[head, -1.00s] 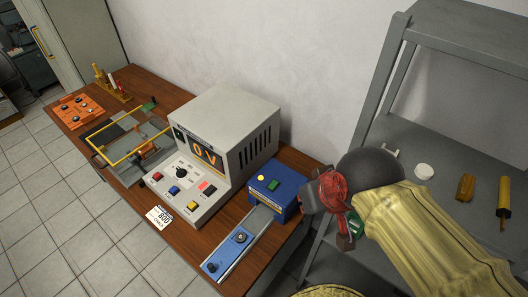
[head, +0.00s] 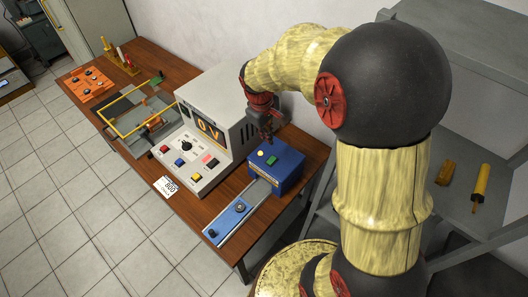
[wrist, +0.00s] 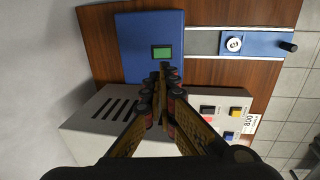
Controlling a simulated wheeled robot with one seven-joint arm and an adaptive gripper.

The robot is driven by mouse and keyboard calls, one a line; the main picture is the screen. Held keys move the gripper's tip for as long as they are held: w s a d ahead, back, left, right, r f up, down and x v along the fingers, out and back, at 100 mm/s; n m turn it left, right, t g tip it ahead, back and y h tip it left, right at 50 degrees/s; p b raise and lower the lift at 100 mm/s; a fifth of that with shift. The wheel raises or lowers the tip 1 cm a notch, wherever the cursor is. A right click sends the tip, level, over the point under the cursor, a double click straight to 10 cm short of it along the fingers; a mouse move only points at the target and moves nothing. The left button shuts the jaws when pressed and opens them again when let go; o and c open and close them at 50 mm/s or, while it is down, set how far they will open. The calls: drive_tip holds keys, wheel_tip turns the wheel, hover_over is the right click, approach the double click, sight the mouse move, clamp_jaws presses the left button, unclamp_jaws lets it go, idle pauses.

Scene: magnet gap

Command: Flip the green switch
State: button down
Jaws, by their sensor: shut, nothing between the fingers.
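The green switch (head: 272,160) is a small green rectangle in a dark frame on top of the blue box (head: 287,169). It also shows in the wrist view (wrist: 161,52), on the blue box there (wrist: 130,45). My gripper (head: 267,139) is shut and empty, pointing down above the back left part of the box top. In the wrist view the shut fingertips (wrist: 163,68) appear just below the switch, without covering it. I cannot tell the exact height of the tips above the box.
A grey console (head: 207,165) with a lit display stands left of the blue box. A rail with a blue slider (head: 239,208) runs from the box toward the table's front. A grey shelf (head: 465,150) stands right.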

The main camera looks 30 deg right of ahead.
sight(273, 159)
drive_tip(key=f, duration=0.4)
drive_tip(key=d+f+b, duration=0.1)
drive_tip(key=f, duration=0.4)
drive_tip(key=d+f+b, duration=0.1)
drive_tip(key=f, duration=0.3)
drive_tip(key=shift+w+d+f, duration=0.15)
drive_tip(key=shift+w+f, duration=0.05)
drive_tip(key=shift+w, duration=0.2)
drive_tip(key=shift+f, duration=0.15)
